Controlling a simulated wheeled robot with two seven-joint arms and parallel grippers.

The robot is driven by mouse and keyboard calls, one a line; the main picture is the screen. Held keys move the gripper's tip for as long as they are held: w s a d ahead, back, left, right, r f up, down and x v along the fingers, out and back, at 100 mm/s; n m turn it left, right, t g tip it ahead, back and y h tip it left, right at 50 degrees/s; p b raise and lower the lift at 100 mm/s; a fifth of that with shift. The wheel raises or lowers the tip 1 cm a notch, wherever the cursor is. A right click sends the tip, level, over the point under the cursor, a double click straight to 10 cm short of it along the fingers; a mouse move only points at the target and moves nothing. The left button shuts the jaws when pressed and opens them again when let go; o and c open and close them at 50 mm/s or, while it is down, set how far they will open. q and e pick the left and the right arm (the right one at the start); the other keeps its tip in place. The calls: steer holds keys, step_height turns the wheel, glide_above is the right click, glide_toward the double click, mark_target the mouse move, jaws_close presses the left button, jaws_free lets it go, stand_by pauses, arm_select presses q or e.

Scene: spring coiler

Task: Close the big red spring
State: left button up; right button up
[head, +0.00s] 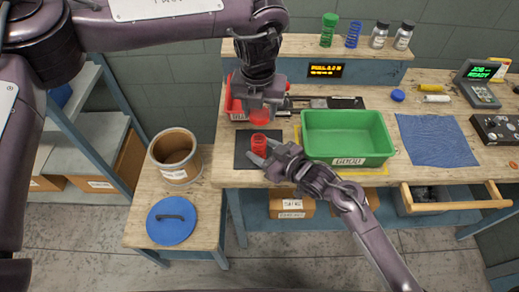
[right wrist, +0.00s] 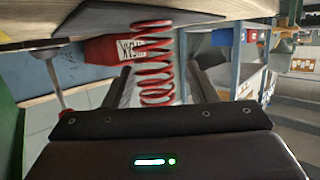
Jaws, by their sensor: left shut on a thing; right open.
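The big red spring (head: 259,146) stands on the dark mat (head: 243,158) at the left of the bench. In the right wrist view, which is upside down, the spring (right wrist: 154,65) shows its coils spaced apart. My right gripper (head: 262,153) is open, with one finger on each side of the spring; I cannot tell whether they touch it. My left gripper (head: 260,106) is above and behind the spring, shut on a red round knob (head: 260,118). Its jaws partly hide the knob. A thin rod (right wrist: 59,80) with a red end shows in the right wrist view.
A green bin (head: 347,158) stands right of my right gripper. A red bin (head: 236,112) is behind, beside my left gripper. A drawer (head: 455,196) is open at front right. The blue cloth (head: 437,141) lies flat.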

mark_target(257, 124)
arm_select(q)
steer(key=shift+w+a, duration=0.15)
arm_select(e)
steer(key=shift+x, duration=1.2)
steer(key=shift+s, duration=0.1)
jaws_close()
arm_select(q)
steer(key=f, duration=0.5)
steer(key=shift+s+a, duration=0.2)
steer(key=shift+s, duration=0.1)
steer(key=shift+f, duration=0.9)
steer(key=shift+f, duration=0.55)
